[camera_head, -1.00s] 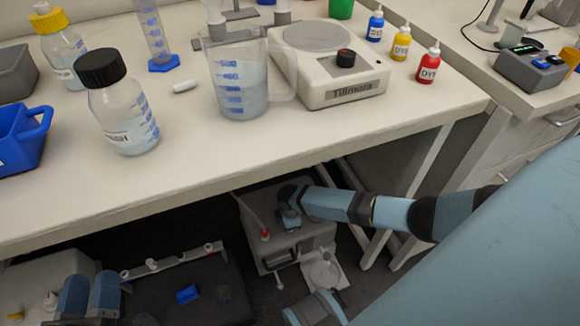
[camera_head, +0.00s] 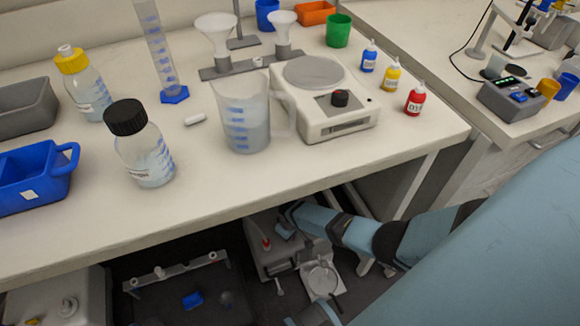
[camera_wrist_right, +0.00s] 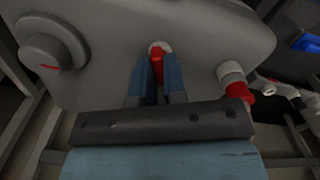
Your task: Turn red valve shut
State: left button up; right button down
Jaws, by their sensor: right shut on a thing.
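In the right wrist view a red valve handle (camera_wrist_right: 156,58) sits on a pale round fitting on a grey housing (camera_wrist_right: 100,60). My right gripper (camera_wrist_right: 158,75) is shut on this red handle, one blue finger on each side. The lower part of the handle is hidden between the fingers. In the head view my right gripper (camera_head: 284,229) reaches in from the right under the bench, at the grey unit (camera_head: 268,262). A red part (camera_head: 266,243) shows on that unit, left of the gripper; I cannot tell whether it is the held handle.
A second red and white fitting (camera_wrist_right: 238,90) stands right of the gripper in the wrist view, and a round knob (camera_wrist_right: 52,52) with a red mark is at left. The bench top (camera_head: 225,185) overhangs the unit. A rack (camera_head: 178,270) stands left of it.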

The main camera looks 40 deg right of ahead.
jog(key=shift+a+m+p, duration=0.1)
jog(key=shift+m+p, duration=0.2)
jog(key=shift+m, duration=0.6)
pick_arm(q)
jog(key=shift+s+a+f+g+p, duration=0.3)
jog(key=shift+a+f+g+p, duration=0.1)
jog(key=shift+f+p, duration=0.1)
pick_arm(e)
jog(key=shift+m, duration=1.7)
jog(key=c, duration=1.2)
grip_release()
pick_arm(q)
jog(key=shift+r, duration=0.1)
